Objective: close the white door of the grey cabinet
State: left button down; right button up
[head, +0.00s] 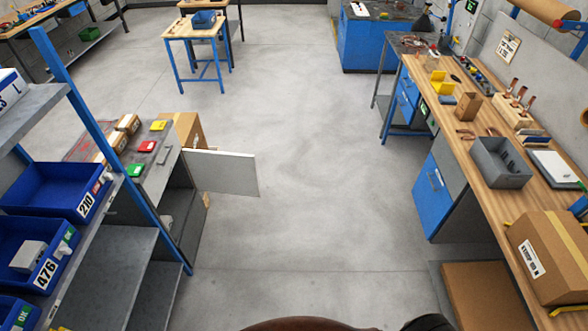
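The white door (222,172) stands open at the left of the head view. It sticks out to the right into the aisle, from the far side of the grey cabinet's (190,230) open front. The dark inside of the cabinet shows in part; the blue post of a shelf rack hides some of it. Neither of my grippers is in view. A brown rounded shape and a black shape show at the bottom edge, too cut off to identify.
A blue-posted rack with blue bins (60,190) stands at the near left. Small boxes lie on the cabinet top, and a cardboard box (185,128) stands behind the door. A long workbench (455,165) lines the right. The grey floor (320,180) between is clear.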

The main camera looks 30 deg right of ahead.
aim_at(233, 174)
jog(key=z, duration=1.35)
jog(key=i, duration=4.95)
jog(key=u, duration=3.9)
